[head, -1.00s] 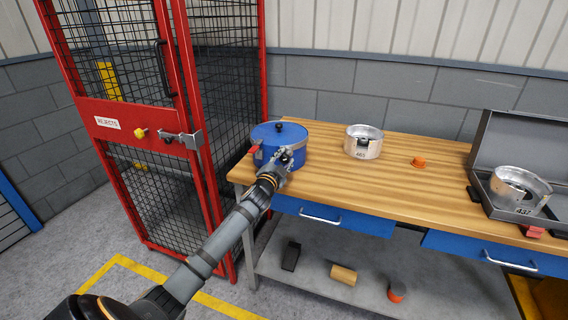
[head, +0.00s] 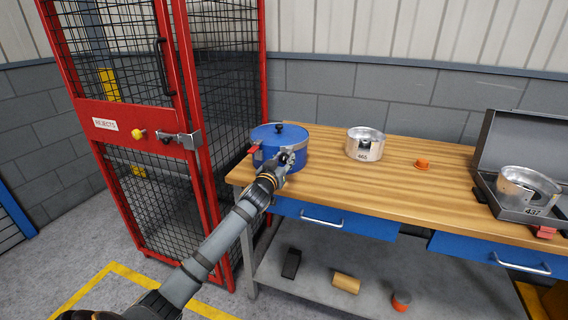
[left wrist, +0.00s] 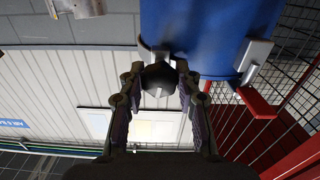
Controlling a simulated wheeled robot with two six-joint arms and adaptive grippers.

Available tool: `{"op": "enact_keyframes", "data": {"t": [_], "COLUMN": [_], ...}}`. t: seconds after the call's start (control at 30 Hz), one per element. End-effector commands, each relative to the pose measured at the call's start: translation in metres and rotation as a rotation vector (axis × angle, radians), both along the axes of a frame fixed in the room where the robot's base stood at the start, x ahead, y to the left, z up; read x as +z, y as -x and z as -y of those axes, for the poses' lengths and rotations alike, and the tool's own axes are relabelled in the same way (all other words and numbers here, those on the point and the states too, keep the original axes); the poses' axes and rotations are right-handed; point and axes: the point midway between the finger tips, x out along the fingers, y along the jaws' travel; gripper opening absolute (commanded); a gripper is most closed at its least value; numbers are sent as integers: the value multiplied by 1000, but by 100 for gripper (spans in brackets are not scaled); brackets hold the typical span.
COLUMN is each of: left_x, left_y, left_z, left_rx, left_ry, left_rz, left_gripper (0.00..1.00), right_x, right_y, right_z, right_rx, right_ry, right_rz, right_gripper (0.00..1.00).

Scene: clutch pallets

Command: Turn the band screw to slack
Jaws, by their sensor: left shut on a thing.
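A blue drum (head: 266,145) with a lid and a black top knob (head: 278,129) stands at the left end of the workbench. A metal band runs around it, with a red lever (head: 254,149) on its left side. My left gripper (head: 286,158) is at the drum's front right side. In the left wrist view, which is upside down, its fingers (left wrist: 158,88) are closed around a dark round knob, the band screw (left wrist: 160,76), beside the blue drum wall (left wrist: 205,35). How far the screw is turned cannot be told. My right gripper is not in view.
The wooden workbench (head: 390,190) also holds a metal ring part (head: 365,155), an orange piece (head: 423,164) and an open grey case with a metal part (head: 525,186). A red mesh cage (head: 180,140) labelled REJECTS stands close to the left. Small items lie on the lower shelf.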

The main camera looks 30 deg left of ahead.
Motion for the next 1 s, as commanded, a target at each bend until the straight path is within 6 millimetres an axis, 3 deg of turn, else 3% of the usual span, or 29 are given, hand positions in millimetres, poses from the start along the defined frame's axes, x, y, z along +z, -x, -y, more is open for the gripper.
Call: {"op": "enact_keyframes", "data": {"t": [0.4, 0.9, 0.93, 1.0], "left_x": [-5, -5, -5, -4], "left_y": [0, 0, 0, 0], "left_z": [0, 0, 0, 0], "left_rx": [2, 2, 2, 1], "left_ry": [158, 176, 176, 176], "left_rz": [30, 33, 33, 34], "left_gripper": [2, 2, 34, 44], "right_x": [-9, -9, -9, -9], "right_y": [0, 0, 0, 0], "right_z": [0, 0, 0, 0], "right_rx": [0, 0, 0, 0], "right_ry": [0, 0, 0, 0], "right_rz": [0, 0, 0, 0], "right_gripper": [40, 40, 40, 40]}}
